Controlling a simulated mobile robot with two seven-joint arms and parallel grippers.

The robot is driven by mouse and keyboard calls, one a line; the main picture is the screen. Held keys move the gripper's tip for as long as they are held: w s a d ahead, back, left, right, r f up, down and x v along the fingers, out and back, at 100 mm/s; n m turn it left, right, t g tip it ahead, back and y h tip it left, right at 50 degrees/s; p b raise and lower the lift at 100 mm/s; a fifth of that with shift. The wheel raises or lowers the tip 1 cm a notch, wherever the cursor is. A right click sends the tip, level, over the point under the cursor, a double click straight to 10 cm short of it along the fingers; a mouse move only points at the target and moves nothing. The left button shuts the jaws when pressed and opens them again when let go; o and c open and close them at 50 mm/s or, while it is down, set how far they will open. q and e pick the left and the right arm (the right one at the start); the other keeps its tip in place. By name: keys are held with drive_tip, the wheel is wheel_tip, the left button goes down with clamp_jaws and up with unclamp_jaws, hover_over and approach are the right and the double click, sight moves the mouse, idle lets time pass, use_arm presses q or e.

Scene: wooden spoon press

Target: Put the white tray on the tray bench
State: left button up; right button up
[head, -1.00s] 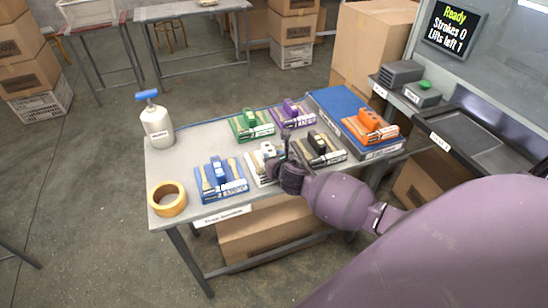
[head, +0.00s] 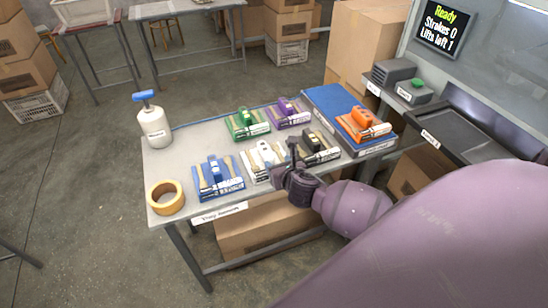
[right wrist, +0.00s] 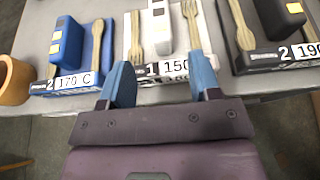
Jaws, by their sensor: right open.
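The white tray (head: 253,171) sits in the front row on the grey bench (head: 188,152), between the blue and black trays. It carries a white block and wooden cutlery. The bench's front label starts with "Tray"; the rest is blurred. My right gripper (head: 288,163) is at the bench's front edge beside the white tray, partly covering its right side. In the right wrist view, its two blue fingers (right wrist: 163,82) are apart and empty, pointing at the near face of the white tray (right wrist: 168,68), labelled 1 and 150. My left gripper is out of view.
The blue tray (head: 218,186) and black tray (head: 320,152) flank it closely. Green (head: 247,127) and purple (head: 288,115) trays stand behind. An orange tray (head: 364,126) sits on a blue pad at right. Yellow tape (head: 165,197) and a white bottle (head: 154,127) stand left.

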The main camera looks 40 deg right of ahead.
drive_tip(key=s+a+f+m+y, duration=0.1)
drive_tip(key=s+a+f+m, duration=0.1)
drive_tip(key=s+m, duration=0.5)
drive_tip(key=s+a+f+m+g+y, duration=0.1)
drive_tip(key=s+a+f+m, duration=0.1)
drive_tip(key=s+m, duration=0.6)
drive_tip(key=s+a+f+m, duration=0.2)
drive_tip(key=s+a+m, duration=0.2)
drive_tip(key=m, duration=1.3)
drive_tip(key=s, duration=0.3)
drive_tip(key=shift+s+a+g+y, duration=0.25)
drive_tip(key=shift+a+g+y, duration=0.05)
drive_tip(key=shift+y, duration=0.1)
drive_tip(key=shift+c, duration=0.4)
